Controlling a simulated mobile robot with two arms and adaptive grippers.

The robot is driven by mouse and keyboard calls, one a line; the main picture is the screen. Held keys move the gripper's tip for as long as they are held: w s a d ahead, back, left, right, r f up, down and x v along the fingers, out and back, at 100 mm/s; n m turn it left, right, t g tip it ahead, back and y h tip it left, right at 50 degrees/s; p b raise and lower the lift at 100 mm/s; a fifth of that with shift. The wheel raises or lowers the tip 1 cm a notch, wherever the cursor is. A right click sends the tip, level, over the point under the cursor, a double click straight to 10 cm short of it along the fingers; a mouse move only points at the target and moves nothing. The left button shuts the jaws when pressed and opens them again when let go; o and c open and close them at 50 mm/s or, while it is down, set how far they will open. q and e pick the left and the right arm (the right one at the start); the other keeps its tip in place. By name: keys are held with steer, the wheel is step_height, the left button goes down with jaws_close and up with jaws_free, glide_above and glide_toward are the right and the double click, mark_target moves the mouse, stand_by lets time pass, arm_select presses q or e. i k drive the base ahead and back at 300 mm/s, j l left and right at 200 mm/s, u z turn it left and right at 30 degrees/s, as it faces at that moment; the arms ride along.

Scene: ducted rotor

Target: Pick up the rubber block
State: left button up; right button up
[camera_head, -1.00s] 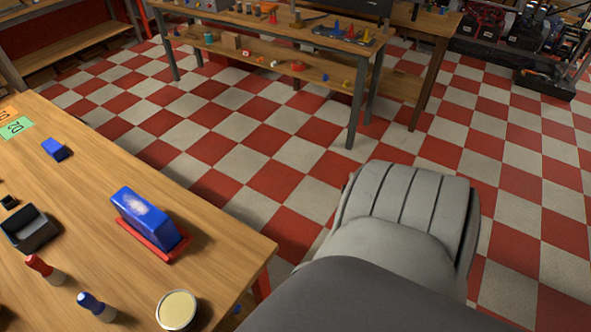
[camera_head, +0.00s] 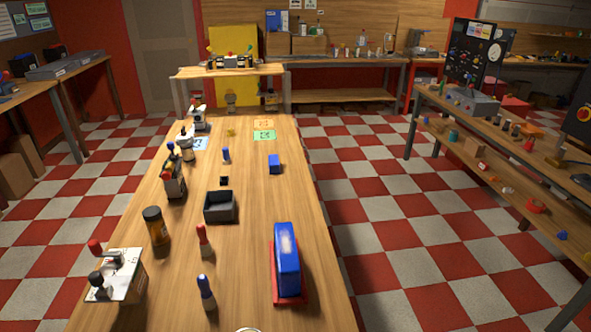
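Two blue blocks stand on the long wooden table, and I cannot tell from their look which is the rubber block. The small blue block (camera_head: 275,164) lies near the table's right edge, short of the green card. The large blue block (camera_head: 287,260) is long, has a pale patch on top and sits on a red base (camera_head: 304,298) near the right front. Neither of my grippers is in view, and nothing is touching either block.
On the wooden table (camera_head: 243,262) stand a dark open box (camera_head: 220,206), a brown jar (camera_head: 156,226), red-topped (camera_head: 203,240) and blue-topped (camera_head: 206,293) bottles, and a lever device (camera_head: 114,276). The checkered floor (camera_head: 392,240) to the right is clear up to a shelved bench.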

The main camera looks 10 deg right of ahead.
mark_target(275, 167)
steer(key=l+u, duration=0.1)
steer(key=l, duration=0.5)
steer(key=l+u, duration=0.15)
steer(key=l, duration=0.45)
steer(key=k+l+u, duration=0.1)
steer(key=l, duration=0.5)
steer(key=k+l+u, duration=0.1)
steer(key=l, duration=0.5)
steer(key=i+l+u, duration=0.1)
steer(key=i+l, duration=0.15)
steer(key=i+l+u, duration=0.1)
steer(key=l, duration=0.3)
steer(key=i+l+u, duration=0.1)
steer(key=i+l, duration=0.2)
steer(key=i+l+u, duration=0.1)
steer(key=l, duration=0.35)
steer(key=i+l+u, duration=0.1)
steer(key=i+l, duration=0.15)
steer(key=l, duration=0.15)
